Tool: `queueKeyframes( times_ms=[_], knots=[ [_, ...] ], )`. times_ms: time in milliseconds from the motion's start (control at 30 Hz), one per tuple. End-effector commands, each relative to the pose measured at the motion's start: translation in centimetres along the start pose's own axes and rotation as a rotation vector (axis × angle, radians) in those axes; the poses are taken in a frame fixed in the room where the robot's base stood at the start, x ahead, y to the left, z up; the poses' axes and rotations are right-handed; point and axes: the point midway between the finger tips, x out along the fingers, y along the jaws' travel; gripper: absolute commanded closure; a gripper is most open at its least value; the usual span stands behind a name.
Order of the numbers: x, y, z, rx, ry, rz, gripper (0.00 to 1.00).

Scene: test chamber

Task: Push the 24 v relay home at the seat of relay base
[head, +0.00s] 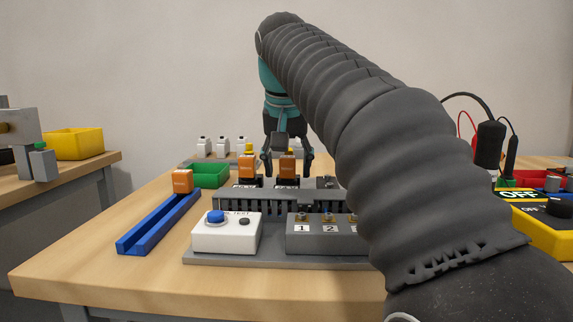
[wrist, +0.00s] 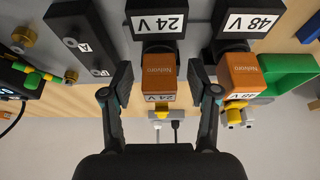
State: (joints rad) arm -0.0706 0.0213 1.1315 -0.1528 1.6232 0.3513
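The orange 24 V relay (wrist: 159,80) stands in the middle of the wrist view, at the relay base (wrist: 158,40) labelled 24 V. I cannot tell how deep it sits in the seat. In the head view this relay (head: 287,168) shows between my fingers. My gripper (wrist: 160,78) is open, one finger on each side of the relay, with a visible gap on both sides. In the head view my gripper (head: 287,165) points down over the back of the panel.
An orange 48 V relay (wrist: 243,74) stands at its own base, close beside one finger. A green bin (head: 211,175), a blue rail (head: 158,224) with another orange block (head: 182,181), and a white test box (head: 226,234) lie to the left. A grey slotted duct (head: 270,204) runs in front.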

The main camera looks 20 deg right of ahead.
Motion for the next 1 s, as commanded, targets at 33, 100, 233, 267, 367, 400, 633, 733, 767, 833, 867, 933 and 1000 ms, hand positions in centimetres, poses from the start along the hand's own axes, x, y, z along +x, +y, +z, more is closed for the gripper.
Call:
queueKeyframes(
  times_ms=[33, 100, 233, 267, 367, 400, 633, 733, 767, 833, 867, 933, 1000],
  knots=[
    [0.0, 0.0, 0.0, 0.0, 0.0, 0.0, 0.4],
    [0.0, 0.0, 0.0, 0.0, 0.0, 0.0, 0.4],
    [-0.6, 0.0, -0.1, 0.0, 0.0, 0.0, 0.4],
    [-0.9, 0.0, -0.1, 0.0, 0.001, 0.0, 0.4],
    [-2.2, -0.1, -0.1, 0.0, 0.002, -0.001, 0.4],
    [-2.9, -0.1, -0.1, 0.0, 0.003, -0.001, 0.4],
    [-5.8, -0.1, -0.1, -0.001, 0.001, -0.001, 0.4],
    [-6.7, -0.1, -0.1, -0.001, 0.001, -0.001, 0.4],
    [-6.9, -0.1, -0.1, -0.001, 0.001, -0.001, 0.4],
    [-7.2, -0.1, -0.1, -0.001, 0.0, -0.001, 0.4],
    [-7.3, -0.1, -0.1, -0.001, 0.0, 0.0, 0.4],
    [-7.4, -0.1, 0.0, -0.001, -0.001, 0.0, 0.4],
    [-7.5, 0.0, 0.0, -0.001, -0.001, 0.0, 0.4]
  ],
)
